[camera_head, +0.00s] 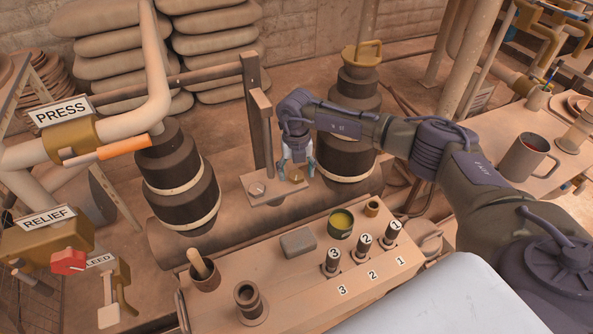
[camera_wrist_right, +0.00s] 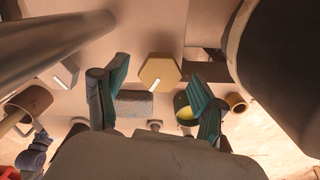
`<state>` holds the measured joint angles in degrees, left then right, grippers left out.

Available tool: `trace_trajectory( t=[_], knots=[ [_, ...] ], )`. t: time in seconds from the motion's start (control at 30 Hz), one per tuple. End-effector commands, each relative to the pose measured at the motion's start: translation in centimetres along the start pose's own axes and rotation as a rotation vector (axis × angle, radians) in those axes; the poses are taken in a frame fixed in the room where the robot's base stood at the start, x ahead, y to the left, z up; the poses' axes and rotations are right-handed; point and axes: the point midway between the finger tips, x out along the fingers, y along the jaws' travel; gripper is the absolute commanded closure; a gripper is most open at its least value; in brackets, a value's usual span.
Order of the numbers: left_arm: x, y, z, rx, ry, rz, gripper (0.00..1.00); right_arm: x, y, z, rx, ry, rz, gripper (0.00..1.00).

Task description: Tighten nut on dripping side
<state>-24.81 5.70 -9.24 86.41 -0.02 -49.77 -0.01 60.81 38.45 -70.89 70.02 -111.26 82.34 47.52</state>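A flat plate (camera_head: 275,197) at the foot of an upright post carries two hex nuts. The brass nut (camera_head: 297,177) is on the right and the grey nut (camera_head: 256,189) on the left. My right gripper (camera_head: 297,165) points down just above the brass nut. In the right wrist view its teal fingers (camera_wrist_right: 157,88) are spread, with the brass nut (camera_wrist_right: 160,73) showing in the gap between them, apart from both. The grey nut (camera_wrist_right: 66,73) shows left of the fingers. No drip can be made out at either nut. My left gripper is out of view.
Dark banded cylinders stand left (camera_head: 178,180) and right (camera_head: 346,150) of the plate. The upright post (camera_head: 263,135) stands close to my right gripper.

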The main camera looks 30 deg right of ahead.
Motion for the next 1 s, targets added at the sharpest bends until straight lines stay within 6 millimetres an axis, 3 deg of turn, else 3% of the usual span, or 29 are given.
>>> trace_trajectory(
  t=[0.27, 0.7, 1.0],
  knots=[
    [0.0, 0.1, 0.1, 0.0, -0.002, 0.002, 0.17, -0.7, 0.0, 0.0, 0.0, 0.0, 0.0, 0.3],
    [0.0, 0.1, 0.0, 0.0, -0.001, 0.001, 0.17, -9.2, 0.0, 0.1, -0.001, -0.002, 0.0, 0.3],
    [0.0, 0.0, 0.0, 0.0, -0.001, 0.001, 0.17, -11.9, 0.0, 0.0, 0.0, 0.0, 0.0, 0.3]
  ],
)
